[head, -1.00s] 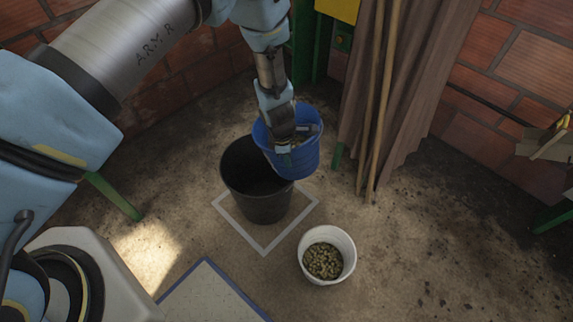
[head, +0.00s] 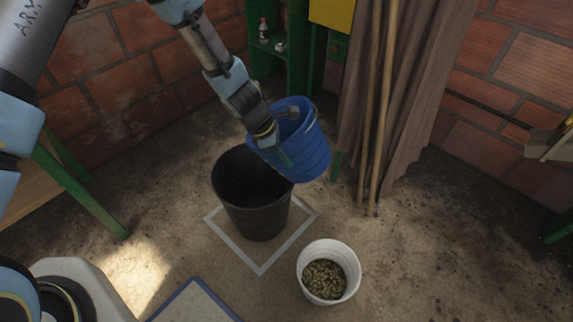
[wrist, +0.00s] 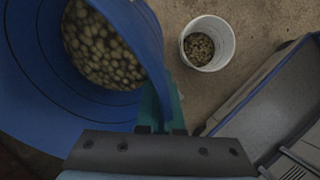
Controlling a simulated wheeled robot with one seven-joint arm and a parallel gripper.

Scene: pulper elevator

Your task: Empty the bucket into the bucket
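A blue bucket (head: 306,150) hangs from my gripper (head: 272,146), which is shut on its rim. The blue bucket is tilted toward the left, its mouth beside and above the right rim of a black bucket (head: 258,214). The wrist view shows the blue bucket (wrist: 40,100) still holding many pale beans (wrist: 100,45). The black bucket stands upright on the floor inside a white square outline; its inside is dark, and I cannot tell what it holds. A white bucket (head: 345,248) with beans in it stands upright to the right, and shows in the wrist view (wrist: 222,45).
Two wooden poles (head: 378,110) and a brown cloth (head: 425,90) stand at the back right. A green shelf (head: 268,65) with a small bottle is against the brick wall. A blue-edged board (head: 195,302) lies at the front. Bare floor lies to the right.

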